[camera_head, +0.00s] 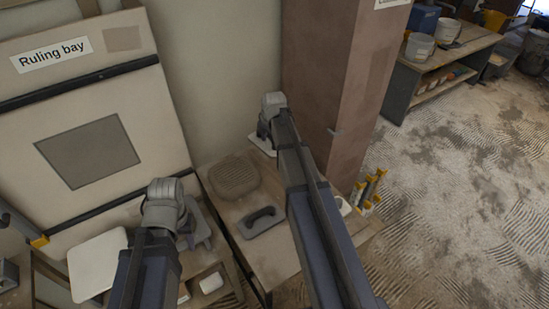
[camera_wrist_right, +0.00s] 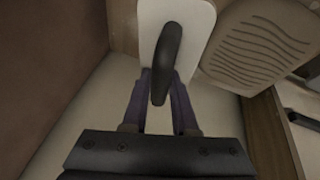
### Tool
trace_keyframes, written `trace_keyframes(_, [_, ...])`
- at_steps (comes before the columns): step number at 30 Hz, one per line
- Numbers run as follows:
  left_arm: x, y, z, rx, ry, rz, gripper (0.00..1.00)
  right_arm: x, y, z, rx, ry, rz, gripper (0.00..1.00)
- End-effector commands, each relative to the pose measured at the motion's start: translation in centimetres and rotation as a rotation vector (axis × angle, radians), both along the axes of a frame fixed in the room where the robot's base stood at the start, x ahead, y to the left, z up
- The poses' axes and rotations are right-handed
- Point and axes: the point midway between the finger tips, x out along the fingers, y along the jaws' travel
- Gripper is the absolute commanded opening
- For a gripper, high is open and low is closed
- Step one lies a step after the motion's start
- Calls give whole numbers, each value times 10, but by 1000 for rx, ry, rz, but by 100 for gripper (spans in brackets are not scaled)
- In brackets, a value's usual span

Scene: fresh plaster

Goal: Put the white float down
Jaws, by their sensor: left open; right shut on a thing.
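The white float (camera_head: 260,145) is at the far end of the wooden bench (camera_head: 283,250), beside the brown pillar. In the right wrist view it is a pale plate (camera_wrist_right: 200,25) with a dark handle (camera_wrist_right: 168,55). My right gripper (camera_head: 264,131) is shut on this handle; its fingers (camera_wrist_right: 160,82) also show in the wrist view. I cannot tell whether the plate touches the bench. My left gripper (camera_head: 184,236) is open at the lower left, by a grey flat tool (camera_head: 199,224), partly hidden behind my arm.
A ridged tan pad (camera_head: 234,177) and a dark grey float (camera_head: 261,222) lie on the bench, near the white float. The pillar (camera_head: 328,80) stands close on the right. Yellow-topped tools (camera_head: 370,188) stand at the bench's right edge. A white board (camera_head: 97,262) is at left.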

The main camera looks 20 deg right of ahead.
Motion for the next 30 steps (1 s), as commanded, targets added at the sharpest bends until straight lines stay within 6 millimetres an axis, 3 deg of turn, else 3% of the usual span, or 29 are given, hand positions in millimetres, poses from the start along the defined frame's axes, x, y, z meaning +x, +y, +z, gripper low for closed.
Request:
trace_keyframes(3, [0, 0, 1, 0, 0, 0, 50, 10, -25, 2, -1, -6, -93, 0])
trace_keyframes(6, [0, 0, 2, 0, 0, 0, 50, 11, -34, 3, -1, -9, -132, 0])
trace_keyframes(14, [0, 0, -3, 0, 0, 0, 50, 11, -37, -2, -1, -12, -147, 0])
trace_keyframes(25, [0, 0, -54, 0, 0, 0, 50, 11, -36, -52, -1, -11, -146, 0])
trace_keyframes(30, [0, 0, -64, 0, 0, 0, 50, 11, -36, -62, -1, -11, -145, 0])
